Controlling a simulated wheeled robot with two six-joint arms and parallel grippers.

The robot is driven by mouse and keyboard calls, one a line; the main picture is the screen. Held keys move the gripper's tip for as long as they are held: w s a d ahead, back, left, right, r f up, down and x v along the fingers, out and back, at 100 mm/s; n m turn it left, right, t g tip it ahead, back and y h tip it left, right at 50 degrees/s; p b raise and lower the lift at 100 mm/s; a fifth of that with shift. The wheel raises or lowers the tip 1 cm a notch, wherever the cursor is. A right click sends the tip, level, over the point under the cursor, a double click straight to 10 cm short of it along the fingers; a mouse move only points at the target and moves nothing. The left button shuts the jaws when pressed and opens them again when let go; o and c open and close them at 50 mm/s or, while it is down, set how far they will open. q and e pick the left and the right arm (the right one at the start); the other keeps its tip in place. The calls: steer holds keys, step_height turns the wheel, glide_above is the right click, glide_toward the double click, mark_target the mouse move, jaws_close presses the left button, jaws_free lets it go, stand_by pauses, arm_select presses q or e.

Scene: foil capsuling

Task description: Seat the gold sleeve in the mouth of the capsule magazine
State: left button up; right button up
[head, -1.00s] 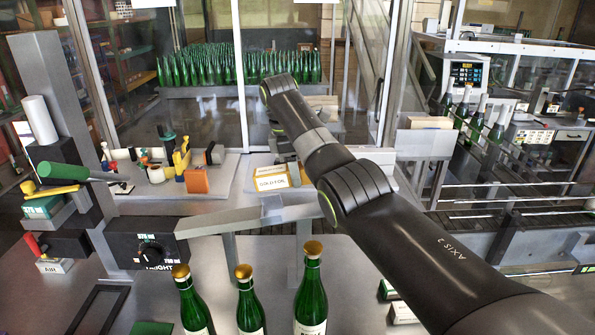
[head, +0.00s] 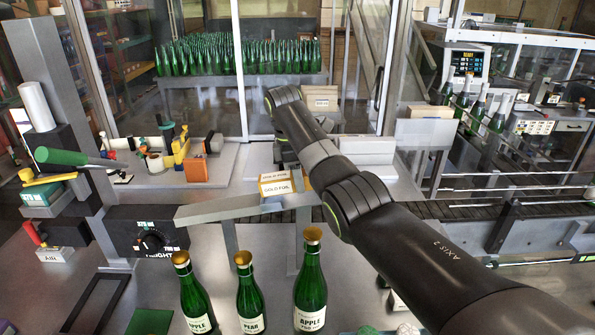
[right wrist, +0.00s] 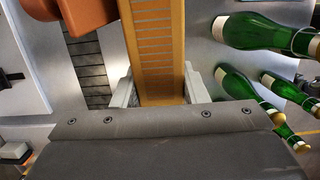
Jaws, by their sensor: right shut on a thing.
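The gold sleeve (head: 275,187), a gold carton with white "GOLD FOIL" labels, is under my right arm in the head view. In the right wrist view the sleeve (right wrist: 155,45) runs up between the two pale fingers, its face crossed by thin lines. My right gripper (right wrist: 158,90) is shut on it. In the head view the gripper is mostly hidden by my arm. A long grey sloping bar (head: 240,207), which looks like the capsule magazine, lies just in front of the sleeve. I cannot tell whether they touch, and its mouth is not clear. My left gripper is out of view.
Green bottles with gold tops (head: 250,295) stand in front of the bar. A dark slatted conveyor (head: 465,209) runs behind at right. Tools and an orange block (head: 196,170) sit behind.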

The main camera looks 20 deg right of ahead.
mark_target(289, 173)
steer(key=shift+f, duration=0.15)
stand_by(0.7)
steer(key=shift+p, duration=0.45)
steer(key=shift+s+d+f, duration=0.1)
steer(key=shift+d+f, duration=0.05)
steer(key=shift+f, duration=0.65)
steer(key=shift+s+d+f, duration=0.1)
steer(key=shift+d+f, duration=0.05)
steer(key=shift+f, duration=0.6)
stand_by(0.6)
steer(key=o, duration=1.2)
steer(key=a+r, duration=0.1)
steer(key=r, duration=0.4)
steer(key=a+r, duration=0.1)
steer(key=r, duration=0.5)
steer(key=w+a+r, duration=0.1)
steer(key=r, duration=0.5)
steer(key=shift+w, duration=0.1)
